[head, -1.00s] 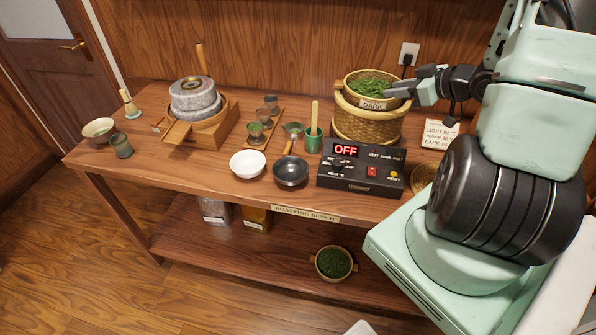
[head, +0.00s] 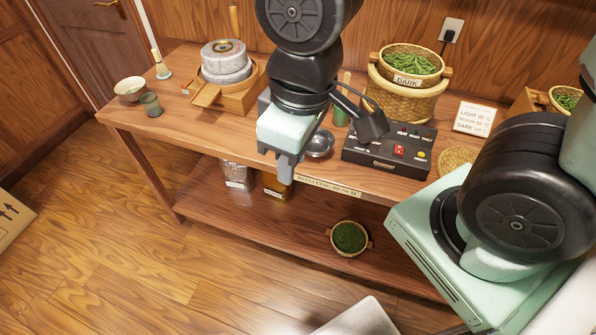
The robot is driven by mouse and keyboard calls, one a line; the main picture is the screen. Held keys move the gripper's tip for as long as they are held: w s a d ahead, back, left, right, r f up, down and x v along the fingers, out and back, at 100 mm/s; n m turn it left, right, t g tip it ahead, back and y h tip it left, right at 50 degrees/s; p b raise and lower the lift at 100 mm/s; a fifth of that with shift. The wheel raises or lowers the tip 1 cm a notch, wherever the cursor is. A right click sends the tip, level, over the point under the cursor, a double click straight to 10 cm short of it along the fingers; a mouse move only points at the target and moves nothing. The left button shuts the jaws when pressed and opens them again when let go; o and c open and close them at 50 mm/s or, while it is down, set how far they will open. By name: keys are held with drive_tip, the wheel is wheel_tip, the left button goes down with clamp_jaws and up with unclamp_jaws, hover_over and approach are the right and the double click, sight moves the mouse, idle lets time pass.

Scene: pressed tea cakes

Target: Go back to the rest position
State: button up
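My gripper (head: 285,172) hangs in front of the roasting bench (head: 180,135), fingers pointing down, away from the baskets. Nothing shows hanging from it. Its fingers overlap in this view, so I cannot tell whether they are open or shut. My arm hides the middle of the bench top. The basket labelled DARK (head: 408,81), holding green leaves, sits upright on a larger woven basket (head: 400,104) at the back right.
A stone mill (head: 225,65), a bowl (head: 130,88) and a green cup (head: 151,104) stand at left. A leaf basket (head: 350,238) sits on the lower shelf. The floor at front left is open.

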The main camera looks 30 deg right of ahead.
drive_tip(key=s, duration=0.1)
drive_tip(key=s+a+g, duration=0.1)
drive_tip(key=s, duration=0.1)
drive_tip(key=shift+s+a+r, duration=0.1)
drive_tip(key=shift+s+r, duration=0.1)
drive_tip(key=shift+s, duration=0.1)
drive_tip(key=shift+f, duration=0.1)
